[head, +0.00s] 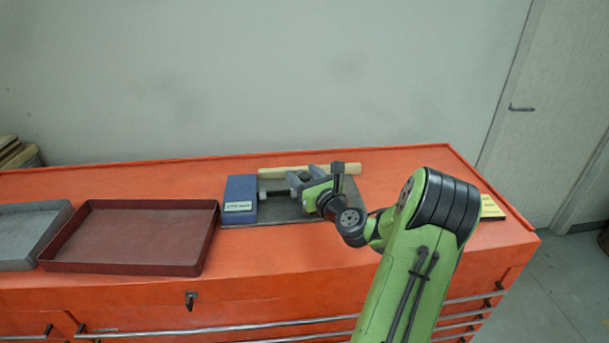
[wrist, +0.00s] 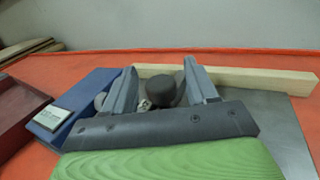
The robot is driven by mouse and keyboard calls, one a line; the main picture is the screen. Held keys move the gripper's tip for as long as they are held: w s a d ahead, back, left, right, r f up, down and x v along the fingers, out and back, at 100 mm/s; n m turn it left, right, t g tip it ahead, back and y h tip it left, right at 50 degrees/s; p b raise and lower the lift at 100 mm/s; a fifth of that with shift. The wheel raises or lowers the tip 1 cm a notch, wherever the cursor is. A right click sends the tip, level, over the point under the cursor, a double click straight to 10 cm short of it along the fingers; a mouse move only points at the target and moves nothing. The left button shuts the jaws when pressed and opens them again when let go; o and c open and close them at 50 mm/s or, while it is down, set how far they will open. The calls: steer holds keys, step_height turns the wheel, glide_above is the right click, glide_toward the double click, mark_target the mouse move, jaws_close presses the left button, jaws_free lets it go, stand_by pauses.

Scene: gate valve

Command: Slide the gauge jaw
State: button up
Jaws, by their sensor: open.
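The gauge stands on a grey plate (head: 287,213) on the orange cabinet top. Its blue block (head: 240,196) carries a white label, and a dark part (head: 273,194) sticks out to its right. My gripper (head: 300,181) is just right of that part. In the wrist view my gripper (wrist: 160,72) is open, its two grey fingers on either side of a dark round knob (wrist: 166,89). The knob seems to belong to the gauge jaw; I cannot tell if the fingers touch it. The blue block (wrist: 80,103) is left of the fingers. My gripper hides much of the jaw.
A pale wooden bar (wrist: 260,80) lies behind the fingers along the plate's back. A dark red tray (head: 135,237) and a grey tray (head: 30,236) sit to the left. A yellow-and-black item (head: 490,208) lies at the right. The orange top is bare between red tray and plate.

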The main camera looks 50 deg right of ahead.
steer(key=shift+c, duration=0.4)
jaws_close()
steer(key=s+d+p, duration=0.1)
steer(key=s+d, duration=0.1)
steer(key=d, duration=0.1)
steer(key=s+d+p, duration=0.2)
steer(key=s+d, duration=0.1)
steer(key=shift+s+d+p, duration=0.3)
steer(key=shift+c, duration=1.2)
jaws_free()
steer(key=o, duration=0.3)
steer(key=shift+s+d, duration=0.1)
